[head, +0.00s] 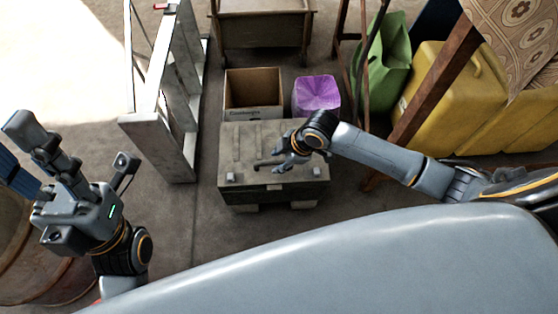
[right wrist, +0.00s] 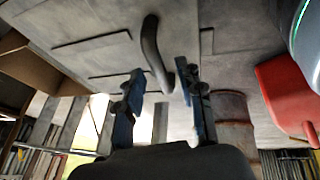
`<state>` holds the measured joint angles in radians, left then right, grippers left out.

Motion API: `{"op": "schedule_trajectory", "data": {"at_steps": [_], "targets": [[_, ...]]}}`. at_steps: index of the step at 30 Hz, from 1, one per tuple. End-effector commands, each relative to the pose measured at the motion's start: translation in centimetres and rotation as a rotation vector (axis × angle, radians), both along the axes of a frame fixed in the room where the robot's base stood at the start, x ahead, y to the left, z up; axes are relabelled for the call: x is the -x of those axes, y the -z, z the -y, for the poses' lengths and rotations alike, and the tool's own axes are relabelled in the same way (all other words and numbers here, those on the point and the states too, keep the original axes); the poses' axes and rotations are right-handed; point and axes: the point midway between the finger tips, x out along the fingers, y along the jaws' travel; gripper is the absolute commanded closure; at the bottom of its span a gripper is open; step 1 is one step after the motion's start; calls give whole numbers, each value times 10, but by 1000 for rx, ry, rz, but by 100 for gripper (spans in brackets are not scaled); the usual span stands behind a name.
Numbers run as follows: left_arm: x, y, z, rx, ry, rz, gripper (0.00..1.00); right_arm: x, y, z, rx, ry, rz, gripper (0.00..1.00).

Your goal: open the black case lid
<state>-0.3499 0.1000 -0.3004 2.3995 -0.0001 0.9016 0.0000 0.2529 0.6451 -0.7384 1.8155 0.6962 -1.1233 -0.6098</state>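The black case (head: 300,180) sits on the floor in the middle of the head view. It looks dark grey, and its flat lid (head: 238,148) appears shut. A dark bar handle (head: 268,162) lies on the lid. It also shows in the right wrist view (right wrist: 152,50), just beyond the fingertips. My right gripper (head: 287,150) is over the lid, close to the handle. Its two blue fingers (right wrist: 160,88) are apart, with nothing seen gripped between them. My left gripper (head: 65,160) is at the left, away from the case; its finger gap is unclear.
An open cardboard box (head: 253,112) and a purple item (head: 316,93) stand right behind the case. A grey metal frame (head: 155,125) stands left of it. Yellow containers (head: 440,95) and a green container (head: 385,70) are at the right.

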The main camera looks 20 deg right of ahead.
Motion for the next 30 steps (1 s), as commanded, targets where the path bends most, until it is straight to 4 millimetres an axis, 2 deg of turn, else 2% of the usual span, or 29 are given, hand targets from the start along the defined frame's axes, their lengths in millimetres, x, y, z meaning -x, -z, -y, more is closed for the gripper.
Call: {"op": "schedule_trajectory", "data": {"at_steps": [8, 14, 30], "targets": [[0, 0, 0, 0, 0, -1, 60, -1, 1, 0, 0, 0, 0, 63], [0, 1, 0, -1, 0, -2, 60, 0, 1, 0, 0, 0, 0, 100], [0, -6, 0, -1, 0, -3, 60, -2, -5, 1, -5, 2, -22, 100]]}}
